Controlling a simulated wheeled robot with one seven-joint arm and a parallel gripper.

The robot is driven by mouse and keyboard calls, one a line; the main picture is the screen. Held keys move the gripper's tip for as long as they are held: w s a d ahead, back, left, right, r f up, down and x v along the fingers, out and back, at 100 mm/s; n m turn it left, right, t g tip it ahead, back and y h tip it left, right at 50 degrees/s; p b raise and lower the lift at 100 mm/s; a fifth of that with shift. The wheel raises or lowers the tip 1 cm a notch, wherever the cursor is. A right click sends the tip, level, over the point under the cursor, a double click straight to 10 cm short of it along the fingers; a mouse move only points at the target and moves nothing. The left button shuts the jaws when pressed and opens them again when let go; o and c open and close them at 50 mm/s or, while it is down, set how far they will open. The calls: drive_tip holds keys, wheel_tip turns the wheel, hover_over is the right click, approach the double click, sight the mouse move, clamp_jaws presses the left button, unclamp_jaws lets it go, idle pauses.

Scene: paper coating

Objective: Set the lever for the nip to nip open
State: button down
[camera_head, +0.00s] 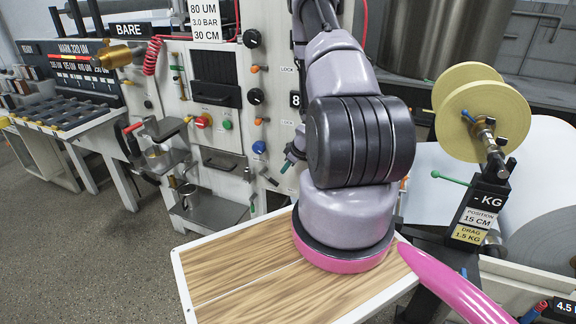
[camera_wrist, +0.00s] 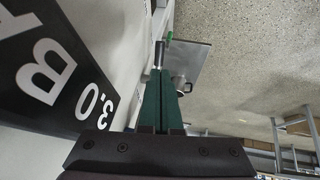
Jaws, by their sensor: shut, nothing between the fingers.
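My gripper (camera_wrist: 159,100) shows in the wrist view as two dark green fingers lying side by side, shut and empty. A short grey rod with a dark end (camera_wrist: 159,54) appears just beyond the fingertips; I cannot tell whether it touches them or whether it is the nip lever. In the head view my arm covers much of the machine's right part, and only a small dark green piece near the arm's left edge may be my gripper. Small orange-tipped levers (camera_head: 260,121) stand on the white machine front, near "LOCK" labels. No label for the nip is readable.
A black sign with white letters (camera_wrist: 50,75) is close on the left in the wrist view. A metal shelf (camera_wrist: 190,62) lies beyond the fingers. A wood-topped table (camera_head: 235,275) is below my arm. Yellow discs (camera_head: 485,115) stand at right. Grey floor is open at left.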

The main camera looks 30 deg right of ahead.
sight(275, 182)
drive_tip(key=x, duration=0.8)
drive_tip(key=shift+w+f, duration=0.1)
drive_tip(key=shift+f, duration=0.1)
